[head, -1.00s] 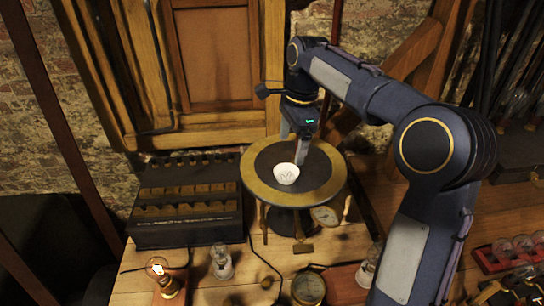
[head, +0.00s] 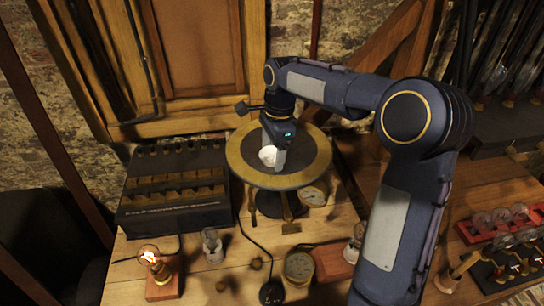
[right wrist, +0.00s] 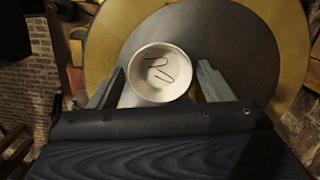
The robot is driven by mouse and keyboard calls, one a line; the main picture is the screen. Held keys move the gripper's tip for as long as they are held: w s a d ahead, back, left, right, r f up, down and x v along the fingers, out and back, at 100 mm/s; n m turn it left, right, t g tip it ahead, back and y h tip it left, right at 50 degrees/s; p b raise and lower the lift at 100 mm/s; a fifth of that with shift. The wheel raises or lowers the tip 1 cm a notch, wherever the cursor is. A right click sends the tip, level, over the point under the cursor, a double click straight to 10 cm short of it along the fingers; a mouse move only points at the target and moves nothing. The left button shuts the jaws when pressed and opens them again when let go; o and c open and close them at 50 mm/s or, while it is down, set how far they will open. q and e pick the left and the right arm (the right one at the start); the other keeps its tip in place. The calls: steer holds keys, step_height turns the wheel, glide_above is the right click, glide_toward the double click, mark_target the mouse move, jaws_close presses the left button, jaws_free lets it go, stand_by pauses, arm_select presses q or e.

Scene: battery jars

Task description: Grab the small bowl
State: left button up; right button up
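The small white bowl (head: 268,156) stands upright on the round stand (head: 312,173), which has a dark centre and a brass-coloured rim. In the right wrist view the bowl (right wrist: 160,74) shows dark curved marks or thin pieces inside. My right gripper (head: 273,160) is over the stand, right at the bowl, and hides part of it in the head view. Its fingers (right wrist: 160,88) are apart, one on each side of the bowl. Slim gaps seem to remain, though contact is hard to judge. My left gripper is not in view.
A black slotted box (head: 178,185) stands left of the stand. A lit bulb (head: 149,255), a glass jar (head: 212,245) and a round gauge (head: 299,267) are in front. A red rack (head: 500,222) lies at the right.

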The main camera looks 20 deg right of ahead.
steer(key=c, duration=0.7)
steer(key=shift+r, duration=0.1)
steer(key=shift+c, duration=0.2)
